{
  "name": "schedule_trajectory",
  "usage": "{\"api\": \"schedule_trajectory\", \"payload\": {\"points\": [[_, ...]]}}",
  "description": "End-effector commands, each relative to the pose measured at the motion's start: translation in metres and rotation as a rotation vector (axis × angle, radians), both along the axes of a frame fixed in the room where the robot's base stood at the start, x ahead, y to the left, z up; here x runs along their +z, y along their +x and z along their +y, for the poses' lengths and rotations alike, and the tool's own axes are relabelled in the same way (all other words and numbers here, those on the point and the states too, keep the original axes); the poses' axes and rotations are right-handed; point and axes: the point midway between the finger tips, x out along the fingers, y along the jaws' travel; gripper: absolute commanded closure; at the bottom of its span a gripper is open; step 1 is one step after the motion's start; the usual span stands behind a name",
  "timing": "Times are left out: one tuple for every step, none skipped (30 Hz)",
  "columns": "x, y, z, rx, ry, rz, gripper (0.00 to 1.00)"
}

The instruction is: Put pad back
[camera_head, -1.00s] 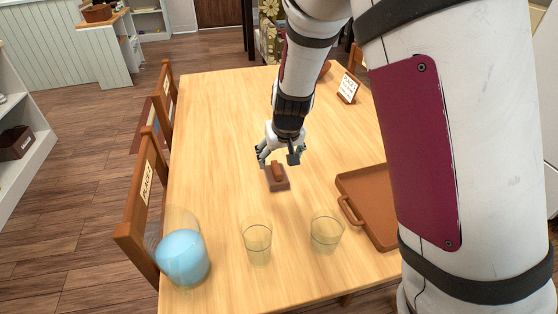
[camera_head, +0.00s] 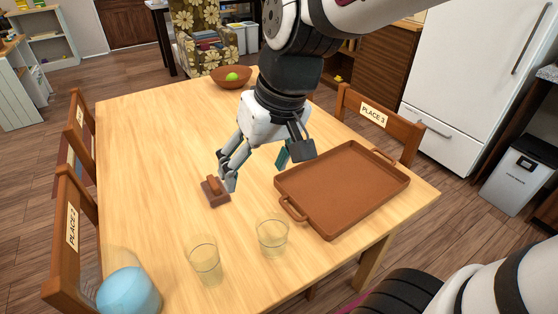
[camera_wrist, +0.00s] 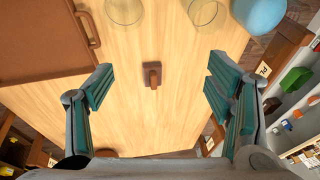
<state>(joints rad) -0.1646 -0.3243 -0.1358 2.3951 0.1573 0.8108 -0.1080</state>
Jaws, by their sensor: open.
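The pad, a small brown block with a raised handle (camera_head: 215,191), lies on the wooden table (camera_head: 150,150), left of the tray. It also shows near the middle of the wrist view (camera_wrist: 152,74), on bare wood between my spread fingers. My gripper (camera_head: 260,166) is open and empty. In the head view it hangs above the table, up and right of the pad, with its left finger close to the pad's edge in the picture. I cannot tell from this view whether that finger touches it.
A brown tray (camera_head: 345,185) lies to the right. Two clear glasses (camera_head: 205,262) (camera_head: 272,238) and a blue rounded object (camera_head: 129,292) stand near the front edge. A bowl with a green fruit (camera_head: 232,77) is at the back. Chairs (camera_head: 375,120) flank the table.

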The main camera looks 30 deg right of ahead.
Motion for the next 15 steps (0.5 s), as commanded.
{"api": "schedule_trajectory", "payload": {"points": [[0.008, -0.022, -0.006, -0.004, -0.01, -0.003, 0.26], [0.011, -0.034, -0.009, -0.007, -0.02, 0.001, 0.26], [0.013, -0.05, -0.013, -0.01, -0.033, 0.006, 0.26], [0.015, -0.062, -0.016, -0.013, -0.044, 0.011, 0.26], [0.016, -0.073, -0.019, -0.019, -0.055, 0.017, 0.26], [0.016, -0.087, -0.022, -0.024, -0.071, 0.022, 0.26], [0.016, -0.096, -0.025, -0.03, -0.083, 0.027, 0.26], [0.016, -0.105, -0.027, -0.035, -0.093, 0.029, 0.26], [0.016, -0.115, -0.03, -0.042, -0.106, 0.034, 0.26], [0.016, -0.121, -0.032, -0.047, -0.116, 0.037, 0.26], [0.015, -0.127, -0.033, -0.052, -0.123, 0.04, 0.26], [0.015, -0.133, -0.035, -0.056, -0.131, 0.044, 0.26], [0.015, -0.136, -0.036, -0.059, -0.136, 0.045, 0.26], [0.014, -0.139, -0.036, -0.061, -0.141, 0.047, 0.26], [0.014, -0.141, -0.037, -0.064, -0.146, 0.049, 0.26]]}}
